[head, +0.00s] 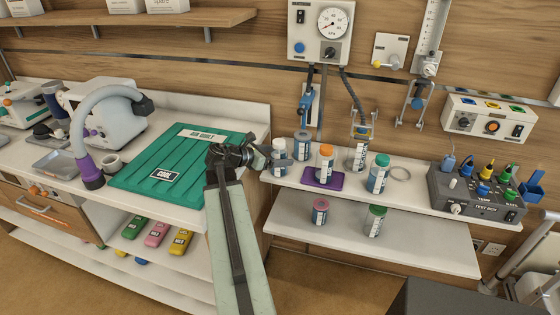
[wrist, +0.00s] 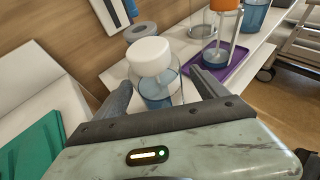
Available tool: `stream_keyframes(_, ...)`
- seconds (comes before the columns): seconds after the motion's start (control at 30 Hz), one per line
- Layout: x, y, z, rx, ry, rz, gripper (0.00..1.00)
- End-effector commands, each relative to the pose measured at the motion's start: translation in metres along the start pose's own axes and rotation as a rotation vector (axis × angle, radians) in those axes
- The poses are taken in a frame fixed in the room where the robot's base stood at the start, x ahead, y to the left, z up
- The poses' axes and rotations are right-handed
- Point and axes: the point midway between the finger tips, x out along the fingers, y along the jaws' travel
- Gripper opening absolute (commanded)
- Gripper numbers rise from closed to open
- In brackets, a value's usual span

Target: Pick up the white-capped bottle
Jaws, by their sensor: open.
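The white-capped bottle (head: 279,158) stands upright at the left end of the upper white shelf. The two fingers are apart, one on each side of the bottle's lower body, with nothing clamped. In the head view my gripper (head: 262,156) reaches the bottle from the left and partly overlaps it. I cannot tell whether a finger touches it.
A grey-capped bottle (head: 301,146) stands close behind. An orange-capped bottle (head: 326,166) stands on a purple tray (head: 310,182) to the right, with a green-capped bottle (head: 378,174) beyond. A green mat (head: 150,180) lies left. The lower shelf (head: 430,248) holds two bottles.

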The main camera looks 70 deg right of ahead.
Motion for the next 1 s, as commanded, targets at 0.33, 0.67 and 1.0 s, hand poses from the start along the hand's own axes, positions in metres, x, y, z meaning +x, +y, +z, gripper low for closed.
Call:
stream_keyframes(0.33, 0.037, 0.002, -0.001, 0.000, 0.000, -0.001, 0.83)
stream_keyframes(0.67, 0.037, 0.001, 0.000, 0.001, 0.000, -0.002, 0.10)
stream_keyframes(1.0, 0.036, 0.001, 0.003, 0.000, -0.001, -0.002, 0.00)
